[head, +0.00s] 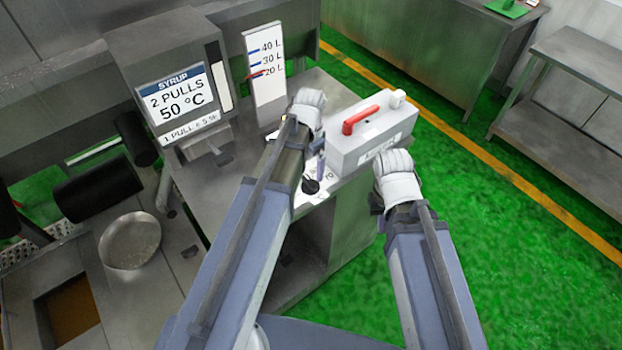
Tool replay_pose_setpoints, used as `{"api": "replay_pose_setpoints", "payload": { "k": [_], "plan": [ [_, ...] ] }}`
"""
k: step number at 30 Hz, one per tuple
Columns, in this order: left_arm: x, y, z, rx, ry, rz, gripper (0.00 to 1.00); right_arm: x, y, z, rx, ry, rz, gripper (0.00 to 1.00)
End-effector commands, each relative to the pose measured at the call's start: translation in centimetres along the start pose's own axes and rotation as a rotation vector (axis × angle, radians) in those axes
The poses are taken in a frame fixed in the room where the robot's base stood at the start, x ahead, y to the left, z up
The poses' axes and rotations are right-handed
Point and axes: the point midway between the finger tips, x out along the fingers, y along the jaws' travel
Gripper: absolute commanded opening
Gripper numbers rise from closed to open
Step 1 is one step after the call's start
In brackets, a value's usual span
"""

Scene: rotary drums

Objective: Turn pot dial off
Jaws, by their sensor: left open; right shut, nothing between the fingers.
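A small black dial (311,187) sits on a white label plate (300,199) on the front part of the steel counter. It is partly covered by my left gripper (316,175), which points down right above it. The fingers are small and partly hidden by my forearm, and I cannot tell whether they touch the dial. My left gripper is open. My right gripper (376,203) is shut and empty, to the right of the counter's front edge, mostly hidden behind its own wrist.
A grey box (372,140) with a red lever handle (360,119) stands on the counter right of the dial. A syrup machine (176,98) and a litre scale board (266,85) stand behind and left. A round metal pan (130,240) is at left. Green floor (510,260) is open at right.

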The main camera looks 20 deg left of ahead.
Motion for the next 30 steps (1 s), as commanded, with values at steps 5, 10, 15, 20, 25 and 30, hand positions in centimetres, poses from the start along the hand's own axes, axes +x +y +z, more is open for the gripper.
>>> {"api": "replay_pose_setpoints", "payload": {
  "k": [5, 10, 15, 20, 25, 30],
  "plan": [
    [2.8, 0.0, 0.0, 0.000, 0.000, 0.000, 1.00, 2.7, -0.3, -0.2, 0.001, 0.000, 0.000, 0.00],
    [4.9, 0.0, 0.0, 0.000, 0.000, 0.000, 1.00, 4.9, -0.5, -0.3, 0.002, 0.000, 0.000, 0.00],
    [6.2, 0.0, 0.0, 0.000, 0.000, 0.000, 1.00, 6.2, -0.6, -0.4, 0.002, 0.000, 0.000, 0.00],
    [6.3, 0.0, 0.0, 0.000, 0.000, 0.000, 1.00, 6.3, -0.6, -0.4, 0.002, 0.000, 0.000, 0.00],
    [6.3, 0.0, 0.0, 0.000, 0.000, 0.000, 1.00, 6.2, -0.6, -0.4, 0.002, 0.000, 0.000, 0.00],
    [6.3, 0.0, 0.0, 0.000, 0.000, 0.000, 0.82, 6.2, -0.6, -0.4, 0.002, 0.000, 0.000, 0.00]
  ]
}}
